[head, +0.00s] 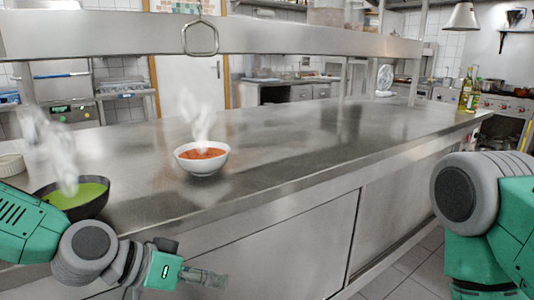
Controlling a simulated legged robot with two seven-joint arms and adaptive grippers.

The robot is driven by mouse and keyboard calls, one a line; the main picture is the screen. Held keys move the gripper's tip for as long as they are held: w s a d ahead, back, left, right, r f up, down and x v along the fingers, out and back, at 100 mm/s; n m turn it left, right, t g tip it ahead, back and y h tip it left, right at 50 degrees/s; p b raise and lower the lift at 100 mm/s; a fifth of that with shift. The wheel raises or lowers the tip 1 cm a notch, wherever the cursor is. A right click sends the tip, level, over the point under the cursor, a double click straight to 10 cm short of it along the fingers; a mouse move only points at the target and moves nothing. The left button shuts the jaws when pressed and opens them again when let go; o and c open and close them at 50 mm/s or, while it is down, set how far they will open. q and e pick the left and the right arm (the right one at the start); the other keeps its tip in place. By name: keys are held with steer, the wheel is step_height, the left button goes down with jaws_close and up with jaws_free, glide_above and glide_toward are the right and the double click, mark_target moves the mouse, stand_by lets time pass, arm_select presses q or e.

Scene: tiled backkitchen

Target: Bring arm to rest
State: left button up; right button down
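My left arm comes in from the lower left. My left gripper (205,278) is low in front of the counter's front panels, below the counter edge, and points right. Its fingers are small and seen side-on, so I cannot tell whether they are open or shut. I see no object at them. My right arm (490,215) shows at the right edge with a green and grey joint. Its gripper is out of view.
A steel counter (330,145) runs across the view. On it are a white bowl of steaming red soup (202,158) and, by my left arm, a dark bowl of steaming green soup (75,197). Bottles (468,92) stand at the far right end. A steel shelf (260,36) hangs above.

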arm_select(q)
steer(key=s+a+f+n+g+y, duration=0.1)
steer(key=s+f, duration=0.3)
steer(key=f, duration=0.2)
steer(key=s+f+n+g+y, duration=0.1)
steer(key=s+f+y, duration=0.1)
steer(key=s+f, duration=0.3)
steer(key=s+a+f+n+g+y+p, duration=0.2)
steer(key=s+a+f+y, duration=0.4)
steer(key=s+a+f, duration=0.7)
steer(key=s+a+n, duration=0.1)
steer(key=s+a, duration=0.2)
steer(key=a, duration=0.1)
steer(key=shift+s+f+y, duration=0.15)
steer(key=shift+f+y, duration=0.2)
steer(key=shift+y, duration=0.05)
steer(key=shift+d, duration=0.1)
